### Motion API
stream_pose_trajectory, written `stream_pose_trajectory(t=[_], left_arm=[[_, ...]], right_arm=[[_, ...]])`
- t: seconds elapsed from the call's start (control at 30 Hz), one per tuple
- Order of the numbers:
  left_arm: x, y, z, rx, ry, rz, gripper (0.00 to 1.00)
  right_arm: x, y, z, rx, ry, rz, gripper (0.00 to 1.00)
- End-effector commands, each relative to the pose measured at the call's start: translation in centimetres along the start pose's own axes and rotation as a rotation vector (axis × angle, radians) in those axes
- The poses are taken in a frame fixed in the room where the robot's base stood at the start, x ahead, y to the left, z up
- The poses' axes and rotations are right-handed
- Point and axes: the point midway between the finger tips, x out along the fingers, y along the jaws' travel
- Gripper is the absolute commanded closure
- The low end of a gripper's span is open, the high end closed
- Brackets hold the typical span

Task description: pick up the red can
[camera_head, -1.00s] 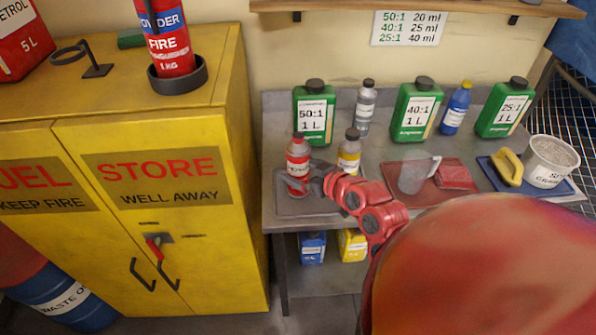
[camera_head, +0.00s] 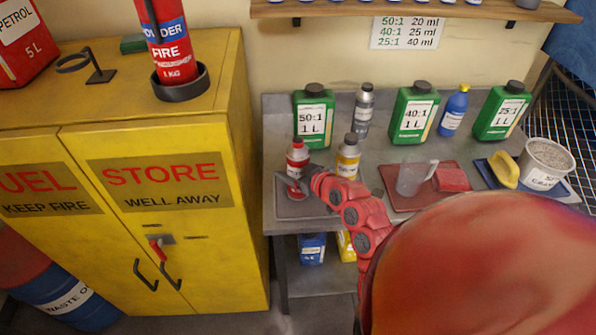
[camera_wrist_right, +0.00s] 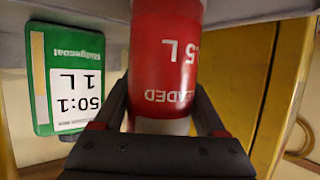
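The red can (camera_head: 297,156) is a small bottle-shaped container with a dark cap and white on its label. It stands upright at the left of the bench. The right wrist view shows it (camera_wrist_right: 167,55) close up and upside down, with "UNLEADED" lettering. My right gripper (camera_head: 293,186) reaches it from the right and crosses in front of its lower part. In the right wrist view the dark fingers (camera_wrist_right: 163,98) straddle the can, tips close to its sides. I cannot tell whether they press on it. My left gripper is not in view.
A yellow-labelled bottle (camera_head: 347,157) stands just right of the red can. A green 50:1 container (camera_head: 314,112) is behind. A clear jug (camera_head: 409,178) and red tray (camera_head: 397,200) lie further right. The yellow fuel cabinet (camera_head: 190,255) borders the bench's left, with a red petrol can (camera_head: 20,42) on top.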

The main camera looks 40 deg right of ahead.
Motion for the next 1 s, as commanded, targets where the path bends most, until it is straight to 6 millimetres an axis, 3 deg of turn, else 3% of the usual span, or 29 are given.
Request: stream_pose_trajectory(t=[0.03,0.2,0.3,0.73,1.0], left_arm=[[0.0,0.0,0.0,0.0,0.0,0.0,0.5],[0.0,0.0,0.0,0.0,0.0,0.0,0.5],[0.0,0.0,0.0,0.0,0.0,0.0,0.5],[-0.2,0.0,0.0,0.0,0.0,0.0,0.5],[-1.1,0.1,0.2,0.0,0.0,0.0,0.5]], right_arm=[[0.0,0.0,0.0,0.0,0.0,0.0,0.47],[0.0,0.0,0.0,0.0,0.0,0.0,0.77],[0.0,0.0,0.0,0.0,0.0,0.0,0.9],[-0.2,0.0,-0.4,-0.001,0.0,0.0,0.91],[-0.8,0.0,-2.2,-0.004,0.006,0.001,0.91]])
